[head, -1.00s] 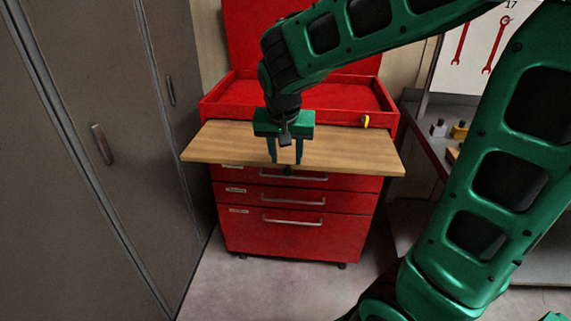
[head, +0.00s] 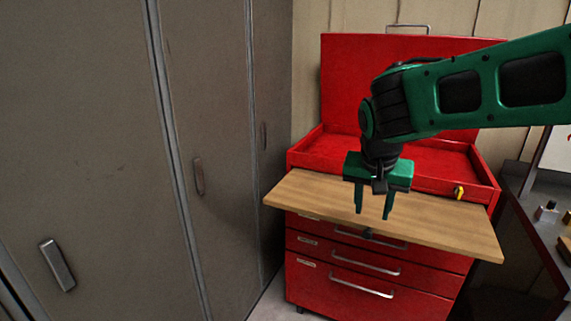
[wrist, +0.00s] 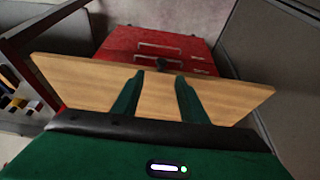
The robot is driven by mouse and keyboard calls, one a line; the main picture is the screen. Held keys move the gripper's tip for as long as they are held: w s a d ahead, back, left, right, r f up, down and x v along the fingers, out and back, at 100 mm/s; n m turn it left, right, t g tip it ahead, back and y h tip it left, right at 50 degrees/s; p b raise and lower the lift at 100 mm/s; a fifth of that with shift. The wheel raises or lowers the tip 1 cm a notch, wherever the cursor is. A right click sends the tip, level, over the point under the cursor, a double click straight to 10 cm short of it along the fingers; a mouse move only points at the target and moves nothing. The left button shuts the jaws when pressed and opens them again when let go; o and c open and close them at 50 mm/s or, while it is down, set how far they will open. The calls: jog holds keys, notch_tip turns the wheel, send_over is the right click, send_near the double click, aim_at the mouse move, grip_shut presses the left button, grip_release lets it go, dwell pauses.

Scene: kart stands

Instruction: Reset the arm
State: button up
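My green gripper (head: 374,212) points down in front of the red tool chest in the head view. Its two fingers are apart with nothing between them. The fingers overlap a wooden board (head: 446,220) that sticks out from the chest's front. In the wrist view my gripper (wrist: 158,80) also shows open, with the wooden board (wrist: 85,82) behind and between the fingers. I cannot tell how far above the board the fingertips are. My arm reaches in from the right of the head view, its lower part out of sight.
The red tool chest (head: 345,75) has its lid up and several drawers below the board. A small yellow item (head: 459,192) is at its right front rim. Grey lockers (head: 100,150) stand close on the left. A dark bench (head: 525,225) is at the right.

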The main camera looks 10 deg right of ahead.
jog(key=s+d+f+g+y, duration=0.1)
jog(key=s+d+f, duration=0.1)
jog(key=s, duration=0.6)
jog(key=s+d+f+g+y, duration=0.1)
jog(key=s+d+f, duration=0.1)
jog(key=s+d, duration=0.3)
jog(key=s+d+f+g, duration=0.1)
jog(key=s+d+f, duration=0.2)
jog(key=s, duration=0.8)
jog(key=shift+d+g+y, duration=0.3)
jog(key=shift+d+y, duration=0.1)
jog(key=shift+d, duration=0.3)
jog(key=shift+w+f, duration=0.3)
jog(key=shift+w, duration=0.3)
jog(key=shift+c, duration=0.3)
